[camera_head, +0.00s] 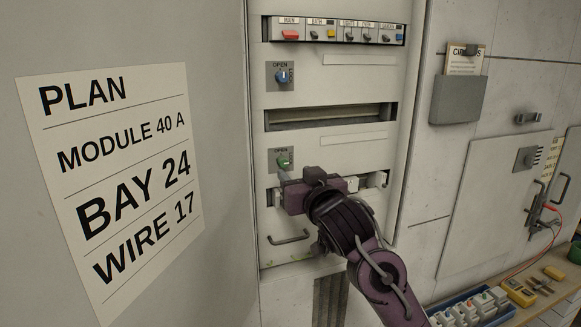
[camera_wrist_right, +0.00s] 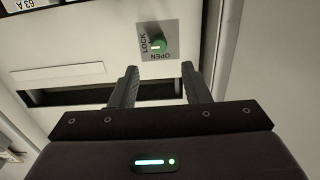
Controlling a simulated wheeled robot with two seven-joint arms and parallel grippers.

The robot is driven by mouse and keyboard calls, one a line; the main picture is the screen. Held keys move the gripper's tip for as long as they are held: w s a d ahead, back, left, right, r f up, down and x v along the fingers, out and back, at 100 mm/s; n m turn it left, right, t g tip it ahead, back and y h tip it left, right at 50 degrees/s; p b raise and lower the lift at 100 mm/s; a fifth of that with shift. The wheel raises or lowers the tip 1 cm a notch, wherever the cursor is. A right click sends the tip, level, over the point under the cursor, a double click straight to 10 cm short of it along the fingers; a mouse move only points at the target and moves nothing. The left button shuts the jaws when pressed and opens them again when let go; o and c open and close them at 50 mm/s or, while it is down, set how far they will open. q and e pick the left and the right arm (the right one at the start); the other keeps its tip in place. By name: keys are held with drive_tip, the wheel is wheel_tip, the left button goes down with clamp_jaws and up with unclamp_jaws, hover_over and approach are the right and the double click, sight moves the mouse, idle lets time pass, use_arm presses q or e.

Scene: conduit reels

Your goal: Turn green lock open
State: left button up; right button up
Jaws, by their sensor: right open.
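The green lock (camera_head: 284,161) is a round green knob on a grey square plate on the cabinet panel, with OPEN printed above it in the head view. In the right wrist view the lock (camera_wrist_right: 159,46) appears turned over, with LOCK at its left and OPEN below. A pale mark on the knob is on the LOCK side. My right gripper (camera_wrist_right: 160,70) is open and empty. Its two fingers point at the plate and stand to either side of the knob's line, apart from it. In the head view my right gripper (camera_head: 283,178) is just below the knob. My left gripper is out of view.
A blue lock (camera_head: 282,75) with its own OPEN plate sits higher on the panel. A dark slot (camera_head: 330,117) lies between the two locks. A row of switches (camera_head: 335,30) is at the top. A handle (camera_head: 289,238) sticks out below my gripper. A paper plan (camera_head: 115,165) is at left.

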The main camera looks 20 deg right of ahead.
sight(284, 163)
drive_tip(key=w+p, duration=0.2)
drive_tip(key=w, duration=0.4)
drive_tip(key=shift+w+a, duration=0.1)
drive_tip(key=shift+w, duration=0.15)
drive_tip(key=shift+w+f, duration=0.1)
drive_tip(key=shift+w, duration=0.3)
drive_tip(key=shift+c, duration=0.2)
clamp_jaws()
